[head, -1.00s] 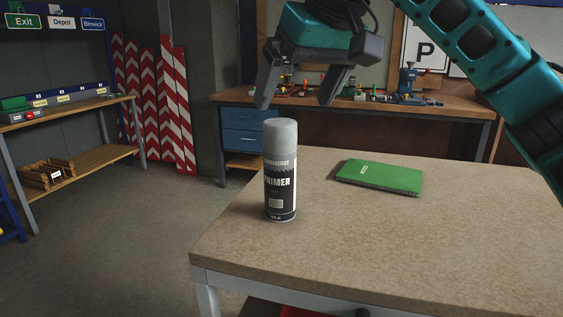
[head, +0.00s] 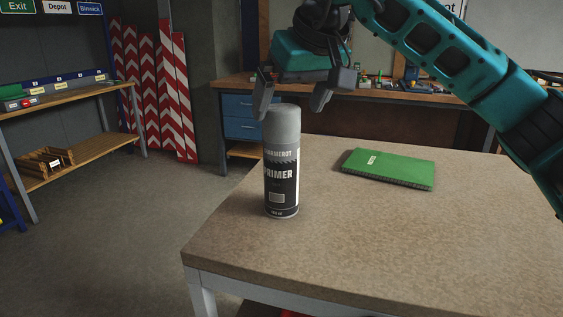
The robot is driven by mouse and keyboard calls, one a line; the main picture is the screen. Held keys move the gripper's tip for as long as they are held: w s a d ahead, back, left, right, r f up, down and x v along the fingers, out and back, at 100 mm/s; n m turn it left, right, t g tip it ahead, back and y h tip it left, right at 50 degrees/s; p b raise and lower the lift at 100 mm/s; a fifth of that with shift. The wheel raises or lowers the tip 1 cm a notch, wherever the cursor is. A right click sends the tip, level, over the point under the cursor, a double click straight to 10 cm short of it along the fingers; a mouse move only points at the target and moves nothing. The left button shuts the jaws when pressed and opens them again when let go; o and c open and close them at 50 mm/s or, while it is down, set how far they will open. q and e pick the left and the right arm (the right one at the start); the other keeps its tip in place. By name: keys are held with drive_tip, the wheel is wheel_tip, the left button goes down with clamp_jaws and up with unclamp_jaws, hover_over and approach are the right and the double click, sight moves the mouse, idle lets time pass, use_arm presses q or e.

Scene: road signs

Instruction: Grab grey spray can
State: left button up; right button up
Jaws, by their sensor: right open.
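The grey spray can (head: 281,165) stands upright near the left edge of the table. It has a grey cap and a dark label reading PRIMER. My right gripper (head: 291,112) is open and empty. Its fingers point down and show around the height of the can's cap, one to the left and one to the right of it in the picture. The gripper looks to be behind or above the can; I cannot tell how far off, and I see no contact. My left gripper is not in view.
A green notebook (head: 388,168) lies on the speckled table (head: 400,240) to the right of the can. A workbench (head: 440,98) with small items stands behind. Red and white striped boards (head: 165,90) and a shelf (head: 75,157) stand at the left. The table's front is clear.

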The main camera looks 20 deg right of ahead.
sight(281, 162)
drive_tip(key=x, duration=0.5)
drive_tip(key=shift+a+b, duration=0.2)
drive_tip(key=shift+b, duration=0.1)
drive_tip(key=shift+s+r, duration=0.1)
drive_tip(key=c, duration=1.7)
drive_tip(key=shift+r, duration=0.1)
drive_tip(key=shift+c, duration=0.6)
